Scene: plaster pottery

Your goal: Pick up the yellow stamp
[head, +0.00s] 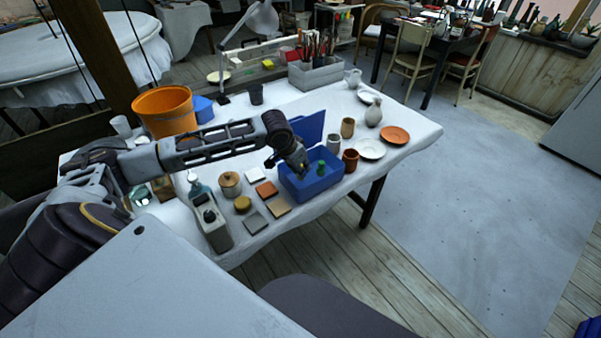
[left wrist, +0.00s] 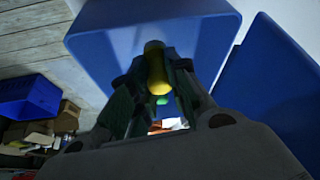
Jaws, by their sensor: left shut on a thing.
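My left gripper (head: 303,170) reaches down into the open blue box (head: 322,185) on the table. In the left wrist view its fingers (left wrist: 158,88) are shut on the yellow stamp (left wrist: 156,68), whose rounded yellow handle shows between them. The blue box wall (left wrist: 95,45) is close around and behind it. In the head view the yellow stamp is mostly hidden by the gripper. A green stamp (head: 321,168) stands in the box just right of the gripper. A small green part (left wrist: 162,100) shows between the fingers in the wrist view. My right gripper is not in view.
The blue lid (head: 309,128) stands upright behind the box. A grey cup (head: 334,144) and a brown cup (head: 350,160) are close on the right.

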